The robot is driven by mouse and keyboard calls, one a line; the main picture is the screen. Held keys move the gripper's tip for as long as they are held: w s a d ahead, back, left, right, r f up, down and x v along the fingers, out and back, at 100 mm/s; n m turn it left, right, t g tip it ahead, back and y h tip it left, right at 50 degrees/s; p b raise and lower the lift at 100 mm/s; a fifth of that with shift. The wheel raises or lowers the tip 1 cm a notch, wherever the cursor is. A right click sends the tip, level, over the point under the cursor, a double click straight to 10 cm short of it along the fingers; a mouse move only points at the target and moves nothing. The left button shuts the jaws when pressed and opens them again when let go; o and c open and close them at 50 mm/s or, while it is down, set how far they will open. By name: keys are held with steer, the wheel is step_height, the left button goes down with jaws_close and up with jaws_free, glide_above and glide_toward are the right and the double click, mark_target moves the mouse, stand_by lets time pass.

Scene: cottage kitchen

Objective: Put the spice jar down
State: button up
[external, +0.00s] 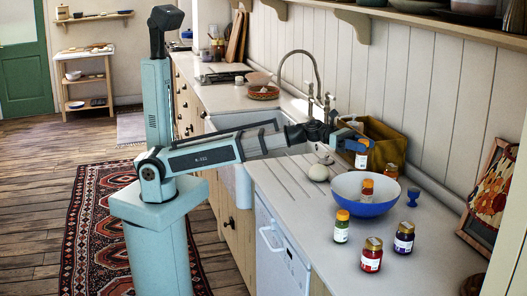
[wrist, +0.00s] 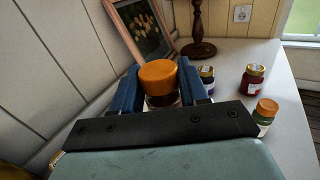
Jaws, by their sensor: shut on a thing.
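My gripper (external: 352,138) is at the back of the counter, beyond the white-and-blue bowl (external: 365,209). In the wrist view its blue fingers (wrist: 158,88) are shut on a spice jar with an orange lid (wrist: 158,75). The same jar shows below the fingers in the external view (external: 362,159). It looks about upright. Its base is not clearly visible, so I cannot tell whether it touches the counter. Another orange-lidded jar (external: 367,188) shows inside the bowl.
A gold-lidded jar (external: 391,171) stands behind the bowl, with a blue egg cup (external: 413,198) to its right. Green (external: 342,228), red (external: 371,256) and purple (external: 404,239) jars stand in front.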

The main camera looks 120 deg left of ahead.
mark_target(361, 157)
steer(key=shift+f, duration=2.15)
steer(key=shift+f, duration=0.3)
steer(key=o, duration=1.1)
steer(key=shift+r, duration=0.25)
steer(key=v, duration=1.2)
steer(key=shift+r, duration=0.1)
